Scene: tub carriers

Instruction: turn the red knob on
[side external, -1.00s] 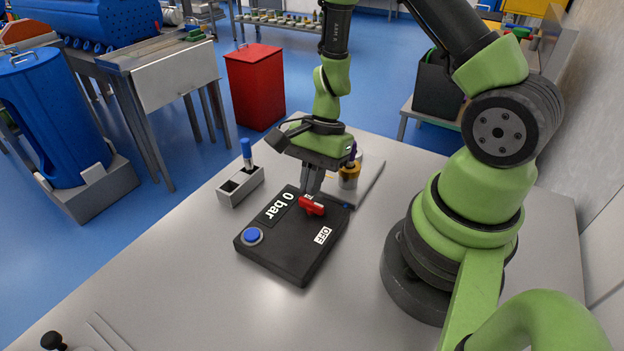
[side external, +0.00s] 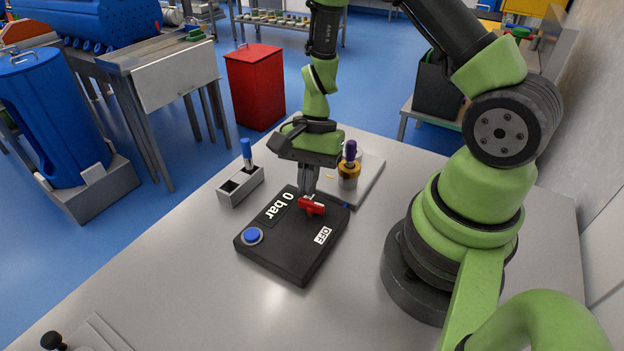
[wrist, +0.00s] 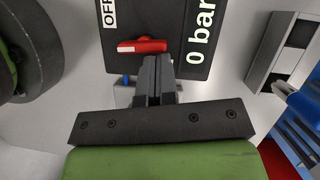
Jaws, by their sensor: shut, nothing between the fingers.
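The red knob (side external: 312,206) is a bar-shaped handle on the black panel box (side external: 290,262). The panel carries a "0 bar" display (side external: 272,209), an "OFF" label (side external: 323,235) and a blue button (side external: 252,236). My gripper (side external: 307,193) points down with shut, empty fingers right at the knob's far side. In the wrist view the fingertips (wrist: 153,62) lie just beside the red knob (wrist: 142,46), near its right end; I cannot tell whether they touch it. The "OFF" label (wrist: 110,13) also shows there.
A grey two-slot holder (side external: 240,186) with a blue-capped marker (side external: 247,153) stands left of the panel. The table's front is mostly clear, with a black knob (side external: 54,341) at the lower left.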

